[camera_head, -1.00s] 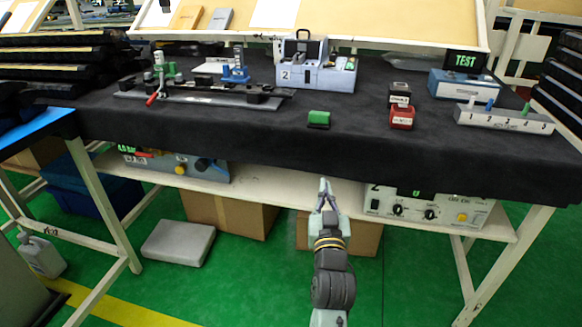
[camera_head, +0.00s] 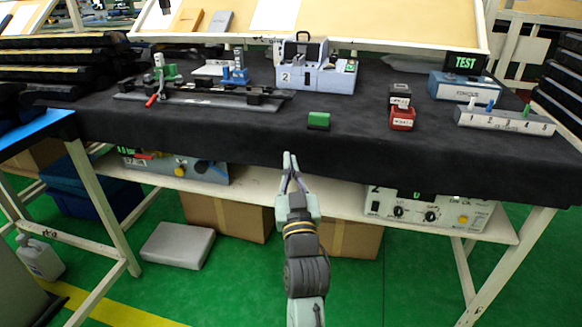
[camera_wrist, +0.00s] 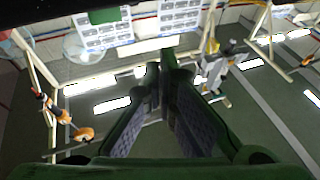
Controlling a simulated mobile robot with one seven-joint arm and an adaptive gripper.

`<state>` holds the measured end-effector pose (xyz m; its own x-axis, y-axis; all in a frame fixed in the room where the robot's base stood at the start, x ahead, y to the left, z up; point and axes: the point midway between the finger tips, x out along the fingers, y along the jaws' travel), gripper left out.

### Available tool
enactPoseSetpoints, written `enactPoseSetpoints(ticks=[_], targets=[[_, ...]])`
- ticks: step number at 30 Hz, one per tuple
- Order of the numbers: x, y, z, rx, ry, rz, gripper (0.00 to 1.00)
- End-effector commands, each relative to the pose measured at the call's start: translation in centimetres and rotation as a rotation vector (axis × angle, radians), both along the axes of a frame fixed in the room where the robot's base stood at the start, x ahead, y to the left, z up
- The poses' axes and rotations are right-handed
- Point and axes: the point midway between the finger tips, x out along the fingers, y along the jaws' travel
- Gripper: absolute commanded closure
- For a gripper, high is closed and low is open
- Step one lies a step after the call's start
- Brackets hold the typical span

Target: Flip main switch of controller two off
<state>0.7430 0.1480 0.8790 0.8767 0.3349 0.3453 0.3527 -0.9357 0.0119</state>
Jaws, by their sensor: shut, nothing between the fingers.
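Controller two (camera_head: 428,208) is the light box with a "2" label on the lower shelf at right, under the black table top. It has dark knobs, a yellow button and a green display partly hidden by the cloth edge. A small dark switch (camera_head: 374,206) sits at its left end. My gripper (camera_head: 288,155) is shut and empty, pointing up and away in front of the table's front edge, left of controller two and apart from it. The wrist view shows the shut fingers (camera_wrist: 158,75) against the room, with no controller in sight.
Another controller (camera_head: 180,165) sits on the lower shelf (camera_head: 255,189) at left. Cardboard boxes (camera_head: 225,215) stand beneath the shelf. The black-covered table (camera_head: 250,135) overhangs the shelf. Open green floor lies in front.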

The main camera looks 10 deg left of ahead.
Motion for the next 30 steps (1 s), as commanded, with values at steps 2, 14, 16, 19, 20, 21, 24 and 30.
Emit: enactPoseSetpoints(ticks=[2,14,16,19,20,21,24,30], targets=[[0.0,0.0,0.0,0.000,0.000,0.000,1.00],[1.3,-2.9,-2.6,0.155,0.129,0.005,1.00],[1.8,-4.9,-4.3,0.269,0.210,0.006,1.00],[2.5,-8.1,-7.3,0.475,0.339,-0.001,1.00],[2.7,-9.1,-8.2,0.542,0.375,-0.004,1.00],[2.7,-10.5,-9.5,0.633,0.421,-0.013,1.00],[2.6,-13.8,-12.5,0.861,0.521,-0.036,1.00],[1.6,-18.7,-17.4,1.253,0.639,-0.091,1.00]])
